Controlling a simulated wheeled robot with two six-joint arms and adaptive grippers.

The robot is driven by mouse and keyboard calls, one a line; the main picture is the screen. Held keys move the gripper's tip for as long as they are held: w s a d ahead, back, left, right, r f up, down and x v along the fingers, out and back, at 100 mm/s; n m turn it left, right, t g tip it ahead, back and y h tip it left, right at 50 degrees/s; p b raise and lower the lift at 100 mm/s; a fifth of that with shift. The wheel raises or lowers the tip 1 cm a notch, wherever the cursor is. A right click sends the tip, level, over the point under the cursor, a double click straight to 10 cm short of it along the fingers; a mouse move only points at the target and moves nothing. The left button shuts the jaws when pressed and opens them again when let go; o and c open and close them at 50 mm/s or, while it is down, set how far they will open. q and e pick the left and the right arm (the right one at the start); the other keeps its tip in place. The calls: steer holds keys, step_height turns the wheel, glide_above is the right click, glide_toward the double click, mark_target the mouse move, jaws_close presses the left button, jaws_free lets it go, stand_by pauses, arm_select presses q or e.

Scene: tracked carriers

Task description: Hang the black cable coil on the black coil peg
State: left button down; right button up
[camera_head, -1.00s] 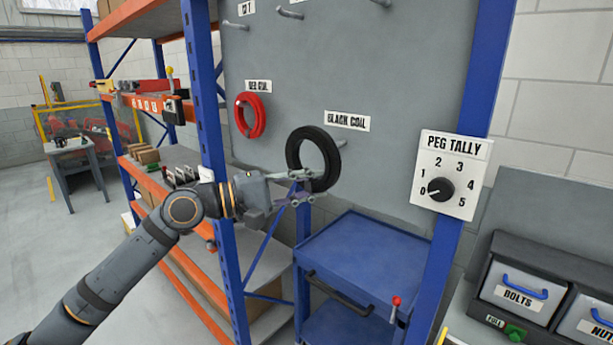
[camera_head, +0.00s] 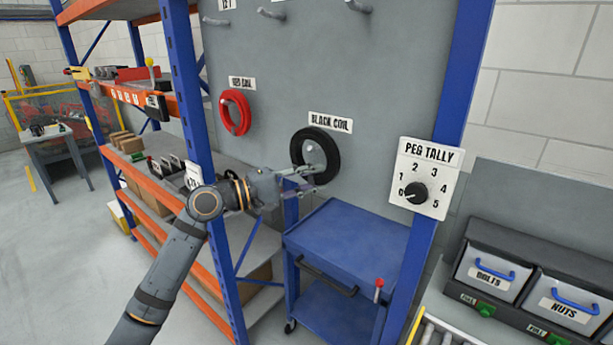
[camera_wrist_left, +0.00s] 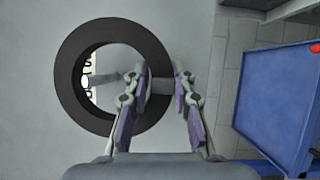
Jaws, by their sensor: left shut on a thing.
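The black cable coil (camera_head: 334,158) is an upright black ring in front of the grey board, below the BLACK COIL label (camera_head: 330,122). My left gripper (camera_head: 308,182) is shut on its lower rim in the head view. In the left wrist view the fingers (camera_wrist_left: 160,78) straddle the right side of the coil (camera_wrist_left: 68,80), one inside the ring and one outside. The black coil peg (camera_head: 311,152) shows within the ring's opening; in the wrist view the peg (camera_wrist_left: 104,79) also shows there. I cannot tell whether the coil rests on it. My right gripper is not in view.
A red coil (camera_head: 236,112) hangs to the left on the board. A blue cart (camera_head: 350,245) stands below the board. A blue rack post (camera_head: 190,120) is close to my left arm. The PEG TALLY dial (camera_head: 415,193) is at the right.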

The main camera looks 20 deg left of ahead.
arm_select(q)
steer(key=shift+w+d+r, duration=0.15)
steer(key=shift+w+d, duration=0.05)
steer(key=shift+w, duration=0.1)
steer(key=shift+w+d+f, duration=0.2)
steer(key=shift+w+f, duration=0.4)
steer(key=c, duration=1)
jaws_free()
steer(key=shift+c, duration=0.2)
steer(key=shift+s+a+f, duration=0.1)
